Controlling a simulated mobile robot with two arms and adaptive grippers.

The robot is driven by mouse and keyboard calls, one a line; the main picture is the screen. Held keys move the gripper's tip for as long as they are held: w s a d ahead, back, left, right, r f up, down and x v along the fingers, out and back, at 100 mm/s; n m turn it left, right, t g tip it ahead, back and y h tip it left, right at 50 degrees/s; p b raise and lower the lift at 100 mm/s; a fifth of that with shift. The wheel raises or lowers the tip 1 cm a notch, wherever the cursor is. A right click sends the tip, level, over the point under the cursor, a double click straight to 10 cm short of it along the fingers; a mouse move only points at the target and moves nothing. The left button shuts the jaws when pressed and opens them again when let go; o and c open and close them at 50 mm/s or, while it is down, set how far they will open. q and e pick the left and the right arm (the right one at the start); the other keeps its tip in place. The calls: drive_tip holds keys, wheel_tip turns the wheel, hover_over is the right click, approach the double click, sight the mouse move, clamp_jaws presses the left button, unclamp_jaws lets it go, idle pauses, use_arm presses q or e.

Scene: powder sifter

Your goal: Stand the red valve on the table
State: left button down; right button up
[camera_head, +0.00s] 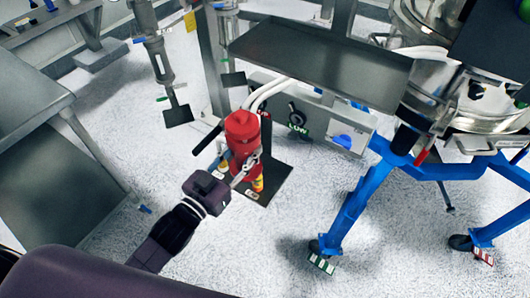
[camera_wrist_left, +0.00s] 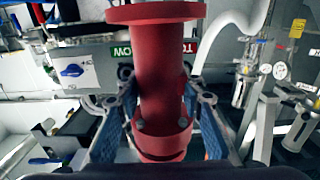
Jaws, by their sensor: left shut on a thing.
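The red valve (camera_head: 242,138) is a thick red cylinder with flanged ends, near the middle of the head view. My left gripper (camera_head: 243,172) is shut on it, with a finger on either side. In the left wrist view the valve (camera_wrist_left: 160,75) stands roughly upright between the two fingers of my left gripper (camera_wrist_left: 160,125). A black handle sticks out to its left in the head view. Its lower end is partly hidden by the gripper. The table is likely among the grey surfaces, such as the grey table (camera_head: 30,110) at the left. My right gripper is not in view.
A grey metal shelf (camera_head: 320,60) is behind the valve. A white control box (camera_head: 335,132) with a blue knob sits under it. A blue-legged steel machine (camera_head: 355,205) stands at the right. Speckled floor (camera_head: 130,155) lies open between the left table and the valve.

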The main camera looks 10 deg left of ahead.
use_arm(q)
drive_tip(key=x, duration=0.9)
drive_tip(key=shift+w+d+r+p, duration=0.15)
drive_tip(key=shift+w+r+p, duration=0.1)
drive_tip(key=shift+w+p, duration=0.15)
drive_tip(key=shift+s+f+b, duration=0.1)
drive_tip(key=shift+f+b, duration=0.65)
drive_tip(key=shift+f, duration=5.35)
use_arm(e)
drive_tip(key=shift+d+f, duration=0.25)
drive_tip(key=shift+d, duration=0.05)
